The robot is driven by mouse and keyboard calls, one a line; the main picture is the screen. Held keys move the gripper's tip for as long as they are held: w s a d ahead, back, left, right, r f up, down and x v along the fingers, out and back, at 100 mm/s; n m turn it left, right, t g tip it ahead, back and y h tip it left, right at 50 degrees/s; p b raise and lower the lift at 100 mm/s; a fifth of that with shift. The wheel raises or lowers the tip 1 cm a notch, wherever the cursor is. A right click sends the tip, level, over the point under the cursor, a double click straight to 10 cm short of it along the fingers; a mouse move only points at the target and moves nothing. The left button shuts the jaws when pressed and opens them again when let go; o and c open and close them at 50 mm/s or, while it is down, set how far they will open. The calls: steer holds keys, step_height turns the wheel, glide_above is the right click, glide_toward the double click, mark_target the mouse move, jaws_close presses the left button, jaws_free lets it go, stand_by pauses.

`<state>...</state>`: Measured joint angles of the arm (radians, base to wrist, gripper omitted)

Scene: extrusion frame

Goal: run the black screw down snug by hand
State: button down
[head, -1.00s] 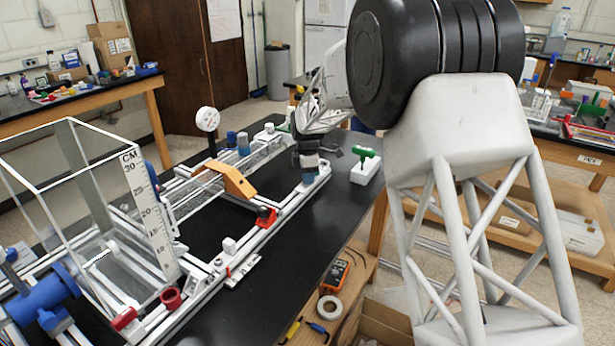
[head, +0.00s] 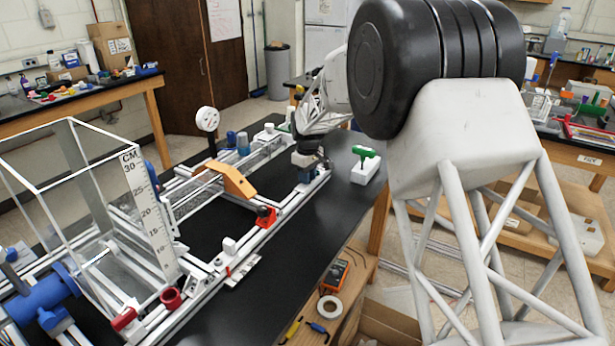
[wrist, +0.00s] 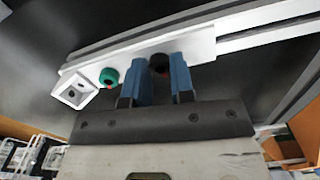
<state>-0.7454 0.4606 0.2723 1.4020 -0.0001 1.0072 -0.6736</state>
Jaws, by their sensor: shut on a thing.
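In the wrist view the black screw (wrist: 159,62) sits at the white bracket (wrist: 205,43) on the extrusion frame. My gripper (wrist: 158,66) has its two blue fingers on either side of the screw head and is shut on it. The fingers hide part of the screw, so I cannot tell how far its head is from the bracket. A green screw (wrist: 109,77) stands in the same bracket, just left of the fingers. In the head view my gripper (head: 306,160) is down at the far right corner of the frame (head: 285,207), and the screw is hidden there.
A white block with a green-handled tool (head: 364,165) stands right of the gripper on the black bench. An orange bracket (head: 238,183) and a red part (head: 265,215) sit on the frame nearer the camera. A clear tank (head: 85,200) stands at the left.

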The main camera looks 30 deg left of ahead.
steer(key=m, duration=0.4)
steer(key=shift+r+m, duration=0.1)
steer(key=shift+m, duration=0.2)
steer(key=shift+r+m, duration=0.1)
steer(key=shift+m, duration=1.6)
steer(key=c, duration=1)
jaws_free()
steer(key=shift+o, duration=0.2)
step_height(320, 180, up, 8)
